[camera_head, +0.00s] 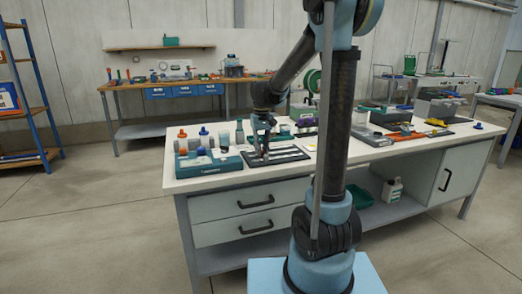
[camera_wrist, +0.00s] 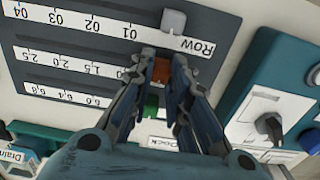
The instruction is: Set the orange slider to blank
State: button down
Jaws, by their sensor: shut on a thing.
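The slider board (camera_wrist: 60,75) is dark grey with white number strips, seen upside down in the wrist view; it lies flat on the bench in the head view (camera_head: 290,164). The orange slider (camera_wrist: 161,70) sits between my fingers, beyond the right end of the strip whose nearest readable number is 1.5. My gripper (camera_wrist: 163,62) is shut on it, and the fingers cover its sides. A light grey slider (camera_wrist: 173,21) is by the strip marked Row, between Row and 01. A green slider (camera_wrist: 151,107) is below the orange one, partly hidden by my fingers.
A teal box with a switch (camera_wrist: 268,125) stands right of the board in the wrist view. A teal case (camera_head: 210,165), bottles (camera_head: 204,137) and a white-topped workbench (camera_head: 330,160) surround it. Trays with tools (camera_head: 425,130) lie farther right.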

jog(key=shift+w+a, duration=0.1)
jog(key=shift+a, duration=0.1)
jog(key=c, duration=1.5)
grip_release()
jog(key=shift+a, duration=0.1)
jog(key=shift+r, duration=0.2)
notch_tip(320, 180, up, 12)
jog(key=shift+f, duration=0.25)
